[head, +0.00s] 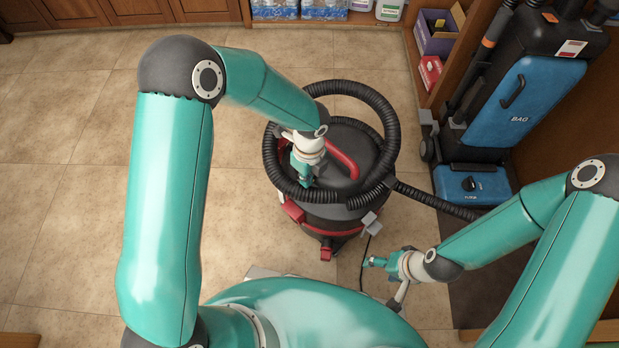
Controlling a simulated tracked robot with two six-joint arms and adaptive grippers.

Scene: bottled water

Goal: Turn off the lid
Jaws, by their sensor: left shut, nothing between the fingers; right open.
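A round canister vacuum with a dark top lid (342,148) and a red handle (343,162) stands on the tiled floor at the centre of the head view. My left gripper (304,180) is shut and empty, pointing down over the left part of the lid beside the red handle. Whether it touches the lid I cannot tell. My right gripper (378,268) is open and empty, low to the right of the vacuum and apart from it. My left gripper and wrist hide part of the lid. No loose bottle cap can be made out.
A black ribbed hose (393,133) loops around the vacuum's top and runs right. A blue upright machine (525,100) stands at the right. Packs of bottled water (324,10) sit on a back shelf. Open floor (60,140) lies left.

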